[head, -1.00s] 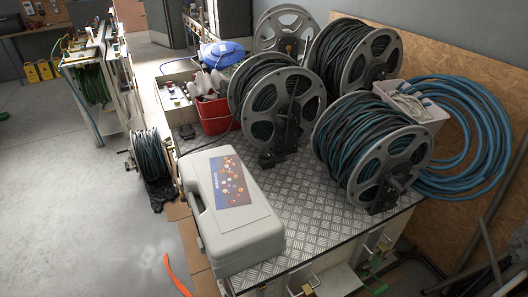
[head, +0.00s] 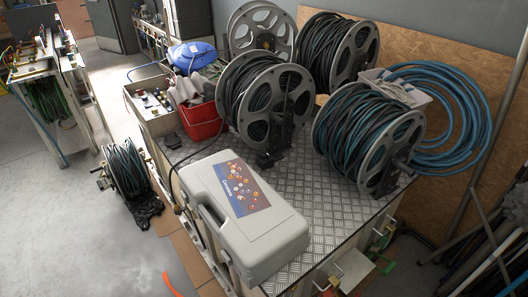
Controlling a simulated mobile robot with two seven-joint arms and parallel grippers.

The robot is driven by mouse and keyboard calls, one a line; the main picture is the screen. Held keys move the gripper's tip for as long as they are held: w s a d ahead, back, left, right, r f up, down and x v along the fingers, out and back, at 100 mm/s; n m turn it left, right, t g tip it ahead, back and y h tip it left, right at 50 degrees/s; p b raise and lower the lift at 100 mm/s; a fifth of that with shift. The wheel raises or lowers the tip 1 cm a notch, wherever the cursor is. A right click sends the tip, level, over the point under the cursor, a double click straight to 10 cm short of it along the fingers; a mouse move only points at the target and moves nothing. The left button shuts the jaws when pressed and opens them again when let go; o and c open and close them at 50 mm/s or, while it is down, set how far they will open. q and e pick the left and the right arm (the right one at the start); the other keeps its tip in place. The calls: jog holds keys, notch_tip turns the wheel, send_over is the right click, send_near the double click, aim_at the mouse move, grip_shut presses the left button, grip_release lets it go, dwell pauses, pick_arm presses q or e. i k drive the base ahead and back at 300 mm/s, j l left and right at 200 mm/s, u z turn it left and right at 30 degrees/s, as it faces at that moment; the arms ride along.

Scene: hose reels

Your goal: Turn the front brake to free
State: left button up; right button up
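Several grey-rimmed hose reels with dark hose stand on a metal-plated bench top (head: 320,215). The nearest right reel (head: 368,138) has a black bracket with a small lever or handle (head: 402,165) low on its right face. The reel left of it (head: 265,105) has a black upright stand (head: 275,135) across its face. Two more reels, one empty-looking (head: 262,30) and one full of hose (head: 338,50), stand behind. No part is clearly recognisable as the front brake, and its setting cannot be told. Neither gripper is in view.
A grey case (head: 245,215) lies on the bench's near left part. A smaller reel (head: 126,170) is near the floor at left. Grey floor is clear at lower left.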

aim_at(265, 154)
jog(key=j+z, duration=0.35)
jog(key=j, duration=0.75)
jog(key=i+j+z, duration=0.1)
jog(key=j+z, duration=0.25)
jog(key=j, duration=0.75)
jog(key=i+j+z, duration=0.15)
jog(key=j, duration=0.4)
jog(key=j+z, duration=0.2)
jog(key=j, duration=0.3)
jog(key=i+j, duration=0.1)
jog(key=j, duration=0.25)
jog(key=i+j+z, duration=0.1)
jog(key=j, duration=0.25)
jog(key=i+j, duration=0.15)
jog(key=j, duration=0.15)
jog(key=i+j+z, duration=0.1)
jog(key=j, duration=0.25)
jog(key=i, duration=0.5)
